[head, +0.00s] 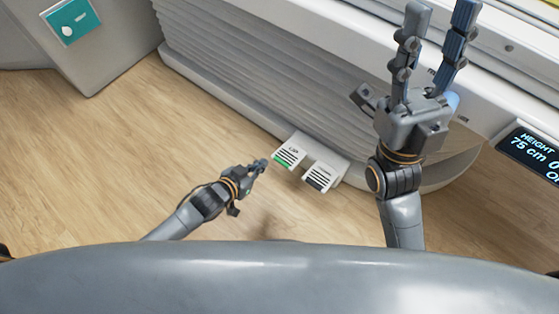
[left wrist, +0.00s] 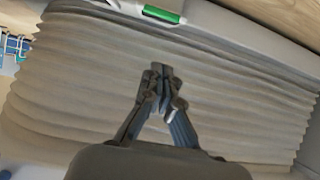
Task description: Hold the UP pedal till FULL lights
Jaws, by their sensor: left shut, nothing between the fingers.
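The UP pedal (head: 289,154), white with a green front edge, sticks out low at the base of the couch. Its green edge (left wrist: 161,14) also shows at the top of the left wrist view. My left gripper (head: 262,164) is shut and empty, just left of the UP pedal; I cannot tell whether it touches it. In the left wrist view its closed fingertips (left wrist: 160,68) stand before the pleated skirt. My right gripper (head: 438,10) is open and empty, fingers upward over the couch side. A dark display (head: 533,153) reads HEIGHT 75 cm; its right part is cut off.
A second pedal (head: 320,178) with a dark edge sits right beside the UP pedal. The pleated skirt (head: 260,65) rises behind both. A grey cabinet with a teal panel (head: 70,21) stands at the upper left. The wooden floor (head: 120,140) at the left is clear.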

